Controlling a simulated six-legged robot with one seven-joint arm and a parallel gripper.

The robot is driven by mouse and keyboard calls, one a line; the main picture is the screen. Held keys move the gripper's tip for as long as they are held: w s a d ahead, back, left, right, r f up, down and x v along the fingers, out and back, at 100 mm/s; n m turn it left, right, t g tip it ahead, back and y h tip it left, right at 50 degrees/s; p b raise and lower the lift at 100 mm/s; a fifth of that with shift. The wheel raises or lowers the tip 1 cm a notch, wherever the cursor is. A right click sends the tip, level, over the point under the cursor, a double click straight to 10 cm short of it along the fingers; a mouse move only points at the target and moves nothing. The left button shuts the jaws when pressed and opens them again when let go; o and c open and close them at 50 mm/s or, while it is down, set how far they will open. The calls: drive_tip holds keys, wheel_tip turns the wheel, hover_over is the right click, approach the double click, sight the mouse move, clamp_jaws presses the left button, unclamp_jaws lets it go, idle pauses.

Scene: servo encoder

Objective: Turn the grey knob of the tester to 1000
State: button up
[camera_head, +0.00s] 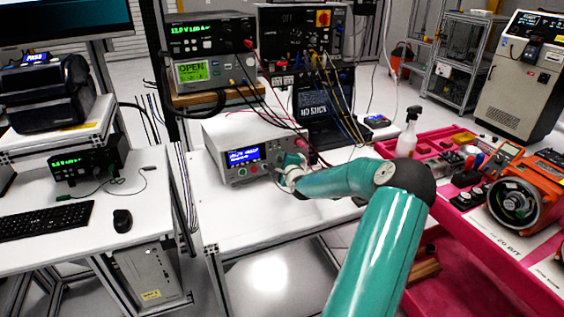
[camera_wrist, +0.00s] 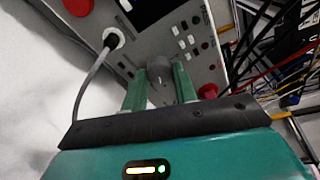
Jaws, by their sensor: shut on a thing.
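The tester (camera_head: 228,160) is a light grey box with a lit blue display (camera_head: 243,156), standing on the white bench. The display text is too small to read for certain in the head view. In the wrist view the tester's front panel (camera_wrist: 195,45) fills the upper middle, tilted. The grey knob (camera_wrist: 158,72) sits between the two green fingers of my gripper (camera_wrist: 160,85). The fingers are shut on the knob, one on each side. In the head view my gripper (camera_head: 287,172) is at the right part of the tester's front, and the arm hides the knob.
A grey cable plugs into a white connector (camera_wrist: 114,38) left of the knob. Red, black and yellow leads hang right of the panel. A laptop (camera_head: 318,107) stands behind the tester. A spray bottle (camera_head: 408,132) and a red cart (camera_head: 480,240) are to the right.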

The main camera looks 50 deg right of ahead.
idle(0.4)
drive_tip(key=o, duration=1)
drive_tip(key=shift+c, duration=0.2)
drive_tip(key=v, duration=1.4)
